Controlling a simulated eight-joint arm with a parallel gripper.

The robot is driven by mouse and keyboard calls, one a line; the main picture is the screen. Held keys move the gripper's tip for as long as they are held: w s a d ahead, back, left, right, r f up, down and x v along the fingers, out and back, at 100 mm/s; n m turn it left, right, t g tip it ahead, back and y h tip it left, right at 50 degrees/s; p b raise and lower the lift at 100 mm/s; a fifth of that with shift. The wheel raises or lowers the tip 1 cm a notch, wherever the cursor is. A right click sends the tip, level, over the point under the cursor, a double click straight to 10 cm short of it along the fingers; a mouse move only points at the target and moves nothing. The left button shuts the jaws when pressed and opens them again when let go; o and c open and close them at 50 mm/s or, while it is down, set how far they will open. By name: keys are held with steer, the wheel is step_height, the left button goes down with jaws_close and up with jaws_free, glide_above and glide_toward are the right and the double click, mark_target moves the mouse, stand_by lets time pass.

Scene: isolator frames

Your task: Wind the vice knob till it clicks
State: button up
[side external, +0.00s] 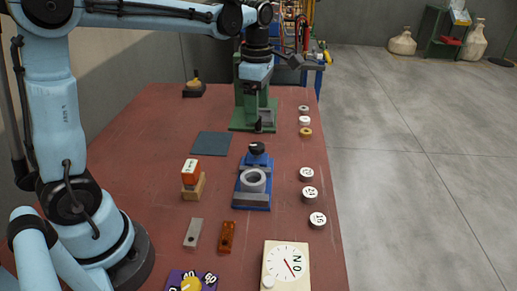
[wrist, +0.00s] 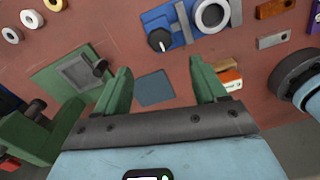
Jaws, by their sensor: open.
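The blue vice (side external: 252,199) lies on the red table, with a grey ring (side external: 253,180) on it and a black knob (side external: 256,148) at its far end. In the wrist view the vice (wrist: 181,27) is at the top, its black knob (wrist: 160,40) beyond and roughly between my fingertips. The knob carries a pale mark. My gripper (wrist: 160,67) is open and empty, its green fingers wide apart. In the side view its fingers are hard to tell from the green stand behind. The gripper is above the far part of the table, apart from the knob.
A green stand (side external: 246,101) rises beside the gripper. A dark blue mat (side external: 211,143), an orange block (side external: 190,171) on a wooden holder and two bars lie left of the vice. Numbered white discs (side external: 309,193) line the right edge. A dial board (side external: 274,255) is in front.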

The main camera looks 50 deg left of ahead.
mark_target(257, 145)
step_height(257, 145, down, 11)
steer(key=shift+r, duration=0.15)
stand_by(0.4)
steer(key=c, duration=1.1)
steer(key=shift+o, duration=0.2)
